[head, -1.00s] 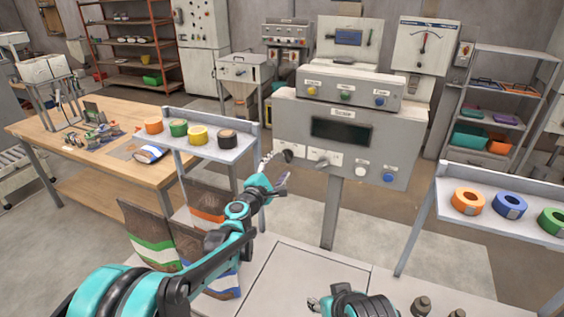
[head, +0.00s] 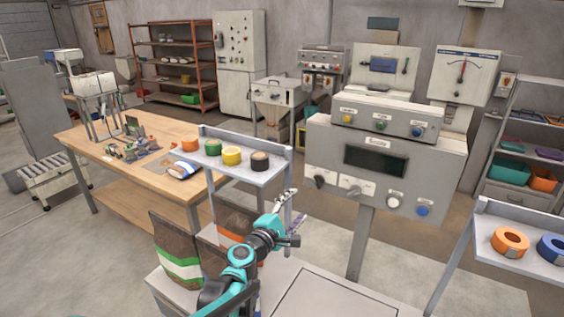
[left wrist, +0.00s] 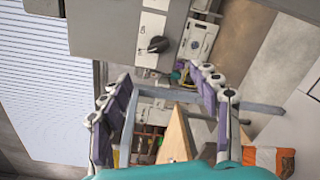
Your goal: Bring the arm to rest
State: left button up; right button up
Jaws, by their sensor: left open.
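My left arm (head: 238,268) reaches up from the bottom of the head view. Its gripper (head: 289,214) is open and empty, with bare floor behind it, below and left of the grey control panel (head: 432,170). The left wrist view shows its two purple-padded fingers (left wrist: 166,104) spread apart with nothing between them. A black knob (left wrist: 157,45) on the panel lies beyond the fingertips there, apart from them. My right gripper is not in view.
A small shelf (head: 243,178) with coloured rolls stands behind the left gripper. Printed bags (head: 178,255) stand left of the arm. A wooden table (head: 100,165) is farther left. Another shelf (head: 490,209) with tape rolls (head: 510,242) is at the right.

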pick_arm(q)
jog(key=s+a+f+m+g+y, duration=0.2)
jog(key=s+a+f+m+y, duration=0.1)
jog(key=s+a, duration=0.5)
jog(key=s+a+f+m+g+y+b, duration=0.1)
jog(key=s+a+f+m+g+y, duration=0.1)
jog(key=s+a+f+m, duration=0.4)
jog(key=s+a+f+m+g+y, duration=0.3)
jog(key=s+a, duration=0.9)
jog(key=s, duration=0.6)
jog(key=f+m+y, duration=0.1)
jog(key=m+y, duration=0.1)
jog(key=m, duration=0.1)
jog(key=shift+f+m, duration=0.15)
jog(key=shift+m, duration=0.25)
jog(key=shift+w, duration=0.1)
